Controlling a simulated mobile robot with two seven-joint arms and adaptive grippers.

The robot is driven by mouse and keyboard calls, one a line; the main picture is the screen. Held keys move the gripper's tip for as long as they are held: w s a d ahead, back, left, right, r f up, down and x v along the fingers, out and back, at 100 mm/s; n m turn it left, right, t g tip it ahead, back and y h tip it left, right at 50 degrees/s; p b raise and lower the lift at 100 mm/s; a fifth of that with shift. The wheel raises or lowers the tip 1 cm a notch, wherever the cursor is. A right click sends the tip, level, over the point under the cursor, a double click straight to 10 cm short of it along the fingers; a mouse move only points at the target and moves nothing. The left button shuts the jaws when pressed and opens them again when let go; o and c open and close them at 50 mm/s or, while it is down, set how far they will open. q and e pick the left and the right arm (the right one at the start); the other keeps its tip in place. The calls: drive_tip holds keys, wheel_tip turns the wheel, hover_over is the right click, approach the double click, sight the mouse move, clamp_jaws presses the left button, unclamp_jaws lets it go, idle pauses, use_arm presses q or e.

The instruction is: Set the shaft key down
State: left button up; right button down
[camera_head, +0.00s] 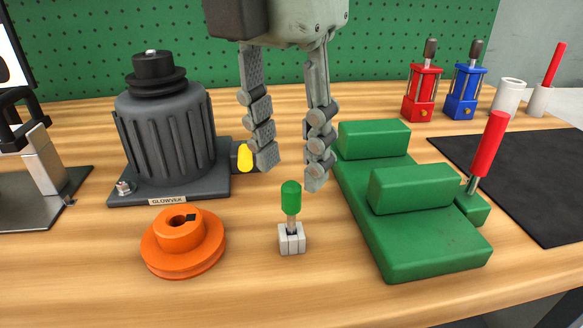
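A small pin with a green rounded grip (291,197) stands upright in a slotted grey block (292,240) on the wooden table. It seems to be the shaft key with its handle; the lower end is hidden inside the block. My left gripper (289,170) comes down from the top with its two fingers spread apart and nothing between them. Its fingertips are just above the green grip and do not appear to touch it. My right gripper is not in view.
A dark grey motor (165,135) stands left, with a yellow part (245,156) beside it. An orange pulley (182,244) lies in front. A green stepped fixture (430,240) and red-handled tool (488,145) are right. Red (422,95) and blue (465,92) holders stand behind.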

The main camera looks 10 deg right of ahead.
use_arm(q)
wheel_tip(320, 180, up, 9)
drive_tip(key=shift+s+a, duration=0.4)
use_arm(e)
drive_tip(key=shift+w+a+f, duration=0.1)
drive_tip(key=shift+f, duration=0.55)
